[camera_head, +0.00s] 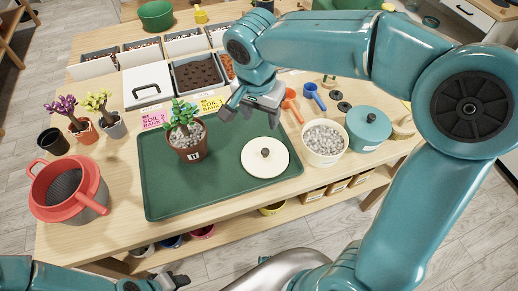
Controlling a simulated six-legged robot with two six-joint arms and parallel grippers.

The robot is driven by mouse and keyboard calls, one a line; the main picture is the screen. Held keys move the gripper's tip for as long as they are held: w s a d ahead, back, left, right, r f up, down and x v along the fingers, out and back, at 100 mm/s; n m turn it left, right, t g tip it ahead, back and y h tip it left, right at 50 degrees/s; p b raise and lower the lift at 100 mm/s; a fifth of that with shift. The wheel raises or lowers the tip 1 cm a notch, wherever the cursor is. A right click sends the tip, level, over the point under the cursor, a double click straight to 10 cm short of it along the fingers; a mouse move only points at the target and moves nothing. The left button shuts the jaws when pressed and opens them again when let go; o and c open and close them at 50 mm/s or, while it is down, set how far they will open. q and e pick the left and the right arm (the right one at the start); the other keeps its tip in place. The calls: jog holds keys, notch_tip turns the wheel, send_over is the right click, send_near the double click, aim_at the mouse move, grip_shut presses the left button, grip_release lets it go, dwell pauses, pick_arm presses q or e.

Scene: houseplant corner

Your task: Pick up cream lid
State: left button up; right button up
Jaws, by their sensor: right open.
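The cream lid (255,164) is a round disc with a dark knob (265,153). It lies flat on the right part of the green tray (163,205). My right gripper (236,122) is open and empty, above the tray, a little behind and left of the lid and apart from it. My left gripper (177,281) shows only in part at the bottom edge, in front of the table; its jaw state is unclear.
A potted plant (187,152) stands on the tray left of the lid. A cream pot of gravel (323,148) stands close to the lid's right, with a teal lidded pot (368,130) beyond. The tray's front part is clear.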

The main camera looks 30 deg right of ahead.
send_over(265, 151)
notch_tip(265, 151, down, 10)
jog(key=r, duration=0.1)
jog(key=shift+s+a+f, duration=0.3)
jog(key=shift+s+f, duration=0.25)
jog(key=shift+f, duration=0.2)
jog(key=f, duration=0.3)
jog(key=w+f, duration=0.1)
jog(key=shift+d+f, duration=0.25)
jog(key=shift+f, duration=0.1)
jog(key=shift+d+f, duration=0.1)
jog(key=shift+f, duration=0.2)
jog(key=shift+c, duration=0.7)
grip_shut()
